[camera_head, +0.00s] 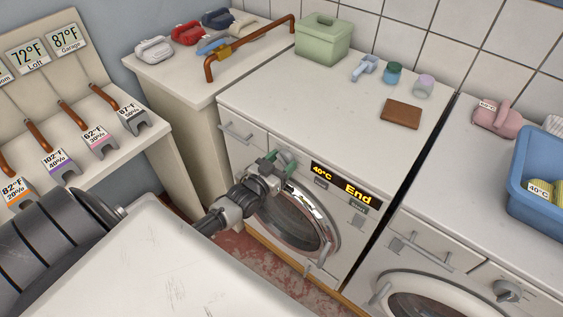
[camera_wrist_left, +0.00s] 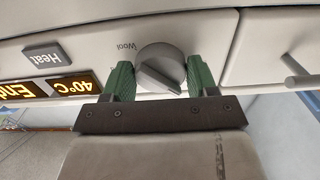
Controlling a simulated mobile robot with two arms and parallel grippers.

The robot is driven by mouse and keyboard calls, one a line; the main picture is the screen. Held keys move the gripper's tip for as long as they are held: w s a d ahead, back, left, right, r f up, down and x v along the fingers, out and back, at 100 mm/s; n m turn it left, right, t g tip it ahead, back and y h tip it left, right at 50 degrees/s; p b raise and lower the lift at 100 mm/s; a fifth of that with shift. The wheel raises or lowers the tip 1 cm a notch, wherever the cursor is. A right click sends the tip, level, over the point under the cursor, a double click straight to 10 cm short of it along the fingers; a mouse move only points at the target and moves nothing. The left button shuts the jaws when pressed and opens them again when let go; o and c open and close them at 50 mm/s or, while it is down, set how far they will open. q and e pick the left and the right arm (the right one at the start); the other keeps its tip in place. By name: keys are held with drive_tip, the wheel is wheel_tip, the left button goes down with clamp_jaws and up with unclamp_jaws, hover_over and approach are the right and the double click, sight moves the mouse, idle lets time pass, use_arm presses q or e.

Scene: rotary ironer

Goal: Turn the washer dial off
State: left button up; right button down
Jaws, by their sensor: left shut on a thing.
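The washer (camera_head: 300,118) is the white machine in the middle of the head view. Its display (camera_head: 345,186) reads 40°C and End in yellow. My left gripper (camera_head: 281,163) is at the washer's front panel, left of the display. In the left wrist view, the grey washer dial (camera_wrist_left: 160,68) sits between the two green fingers of my left gripper (camera_wrist_left: 160,82), which is shut on it. The word Wool is printed beside the dial, and a Heat button (camera_wrist_left: 43,53) is nearby. In the head view the gripper largely hides the dial. My right gripper is not in view.
Below the panel is the round washer door (camera_head: 298,218). On top stand a green box (camera_head: 322,42), small jars and a brown block (camera_head: 401,113). A second machine with a blue basket (camera_head: 535,180) stands at right. A copper-coloured rail (camera_head: 250,45) is behind left.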

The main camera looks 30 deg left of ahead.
use_arm(q)
drive_tip(key=m, duration=0.4)
drive_tip(key=shift+m, duration=0.4)
drive_tip(key=m, duration=0.3)
drive_tip(key=shift+a, duration=0.1)
drive_tip(key=shift+m, duration=0.4)
drive_tip(key=o, duration=0.9)
drive_tip(key=s+b, duration=0.1)
drive_tip(key=s, duration=0.9)
drive_tip(key=shift+s+a+b, duration=0.3)
drive_tip(key=shift+s+a, duration=0.1)
